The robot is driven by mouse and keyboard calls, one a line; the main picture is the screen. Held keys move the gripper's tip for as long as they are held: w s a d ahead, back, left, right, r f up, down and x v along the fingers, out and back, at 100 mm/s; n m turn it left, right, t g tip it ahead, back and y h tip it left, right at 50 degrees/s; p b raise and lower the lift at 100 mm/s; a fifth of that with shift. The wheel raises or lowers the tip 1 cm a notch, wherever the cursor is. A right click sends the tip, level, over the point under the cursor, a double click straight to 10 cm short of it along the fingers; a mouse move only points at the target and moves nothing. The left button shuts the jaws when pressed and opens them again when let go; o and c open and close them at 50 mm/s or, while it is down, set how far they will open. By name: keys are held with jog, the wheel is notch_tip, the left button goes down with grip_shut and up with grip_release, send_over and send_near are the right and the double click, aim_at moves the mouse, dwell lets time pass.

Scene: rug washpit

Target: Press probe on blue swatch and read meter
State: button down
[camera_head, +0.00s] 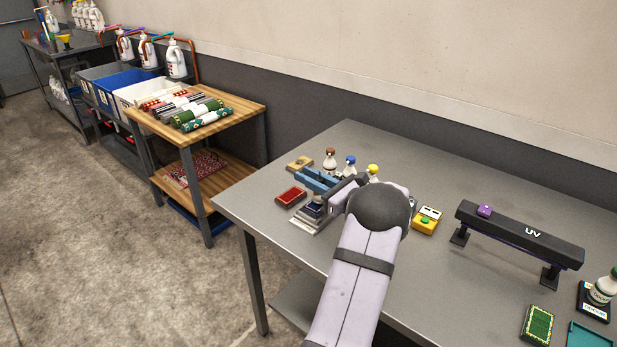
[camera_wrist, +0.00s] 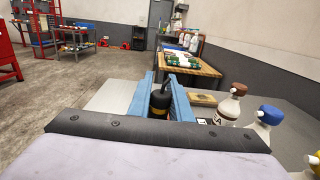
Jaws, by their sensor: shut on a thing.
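My gripper (camera_head: 316,181) has blue jaws and is above the left part of the grey metal table. In the wrist view, the jaws (camera_wrist: 166,97) are shut on a black probe with a yellow band (camera_wrist: 159,101). In the head view the probe is mostly hidden by the jaws. A dark blue swatch (camera_head: 313,210) sits on a light grey stepped base just below and in front of the jaws; whether the probe touches it cannot be told. A yellow meter (camera_head: 427,219) with a green button stands right of my arm; its reading is too small to make out.
A red swatch (camera_head: 290,197) lies left of the base. Bottles with brown (camera_head: 330,158), blue (camera_head: 350,164) and yellow (camera_head: 373,172) caps stand behind the jaws. A black UV bar (camera_head: 520,233) spans the table's right; a green pad (camera_head: 537,325) lies in front of it.

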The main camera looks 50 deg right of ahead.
jog(key=shift+f+b, duration=0.35)
jog(key=shift+f, duration=0.15)
dwell(0.9)
jog(key=shift+r, duration=0.15)
notch_tip(320, 180, up, 7)
jog(key=p, duration=0.4)
jog(key=shift+p, duration=0.35)
dwell(1.5)
